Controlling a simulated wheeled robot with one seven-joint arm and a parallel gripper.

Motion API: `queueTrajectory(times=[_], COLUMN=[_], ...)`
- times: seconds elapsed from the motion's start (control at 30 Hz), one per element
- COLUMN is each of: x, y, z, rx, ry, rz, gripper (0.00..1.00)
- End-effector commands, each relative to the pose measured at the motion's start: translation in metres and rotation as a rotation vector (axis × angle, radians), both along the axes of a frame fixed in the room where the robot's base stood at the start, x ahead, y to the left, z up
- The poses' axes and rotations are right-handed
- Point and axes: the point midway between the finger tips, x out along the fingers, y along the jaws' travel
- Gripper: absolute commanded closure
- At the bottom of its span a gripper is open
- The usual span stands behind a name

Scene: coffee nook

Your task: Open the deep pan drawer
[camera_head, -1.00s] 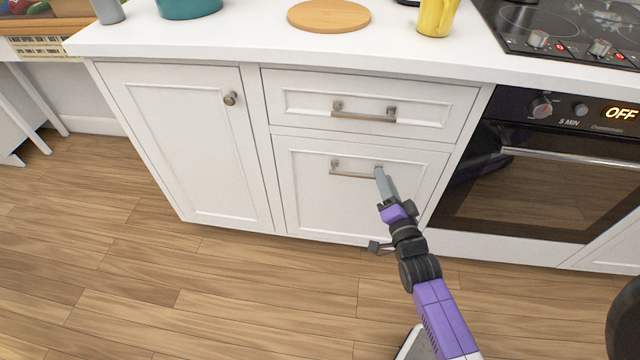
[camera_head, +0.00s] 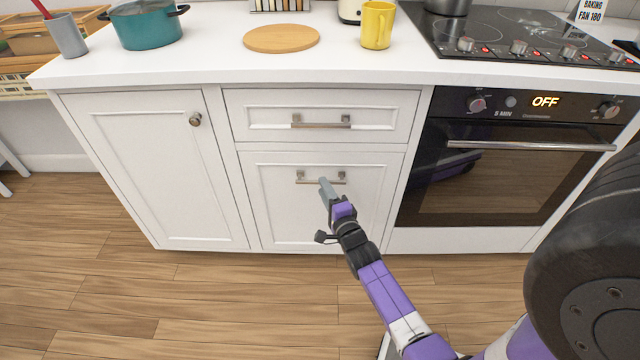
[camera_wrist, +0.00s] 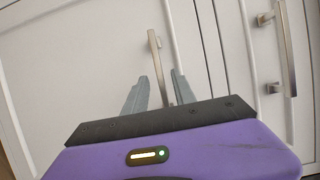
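The deep pan drawer is the large lower white drawer front (camera_head: 285,215) below a shallower drawer, and it is shut. Its metal bar handle (camera_head: 306,182) runs level near the top of the front. My gripper (camera_head: 325,184) is at this handle, right of its middle in the head view, and covers part of it. In the wrist view the handle (camera_wrist: 154,55) runs upright between the two grey fingers of my gripper (camera_wrist: 160,82). The fingers are apart, with a gap visible on each side of the bar. Whether the fingertips reach past the bar is unclear.
The upper drawer's handle (camera_head: 320,122) is just above; it also shows in the wrist view (camera_wrist: 285,50). A cabinet door (camera_head: 150,165) is at left, an oven (camera_head: 500,170) at right. The counter above holds a teal pot (camera_head: 147,28), round board (camera_head: 282,39) and yellow mug (camera_head: 377,27).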

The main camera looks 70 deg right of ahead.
Motion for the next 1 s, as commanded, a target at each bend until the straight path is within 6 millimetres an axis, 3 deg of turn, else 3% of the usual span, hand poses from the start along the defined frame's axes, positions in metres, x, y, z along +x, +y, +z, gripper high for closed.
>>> queueTrajectory(times=[0.23, 0.6, 0.77, 1.0], x=[0.021, 0.025, 0.025, 0.025], y=[-0.021, -0.025, -0.025, -0.025], z=[0.000, 0.000, 0.000, 0.000], rx=[-0.001, -0.001, -0.001, -0.001], ry=[0.000, 0.001, 0.001, 0.001], rz=[-0.001, -0.001, -0.001, 0.000], gripper=[0.68, 0.68, 0.98, 1.00])
